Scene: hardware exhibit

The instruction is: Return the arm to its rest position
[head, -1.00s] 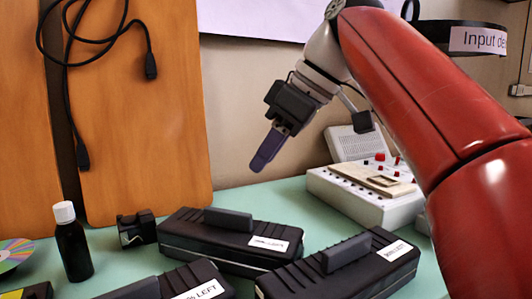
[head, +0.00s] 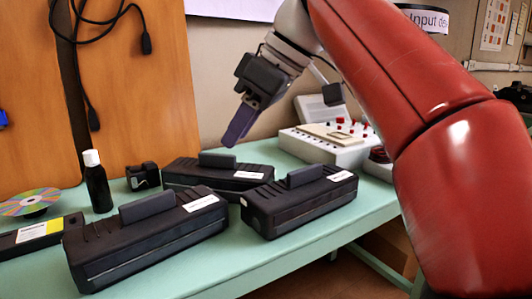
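My gripper (head: 241,124) hangs in the air at the end of my red arm, above the back of the table. It points down and to the left, over the rear black case. Its dark purple fingers look close together from this side, and I cannot tell whether there is a gap between them. No held object is visible. My arm comes in from the right and covers part of the right side of the view.
Three black cases (head: 148,235) stand on the green table (head: 215,262). A black bottle (head: 98,187), a disc (head: 30,202) and a small black block (head: 142,177) are at left. A white device (head: 325,150) stands behind.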

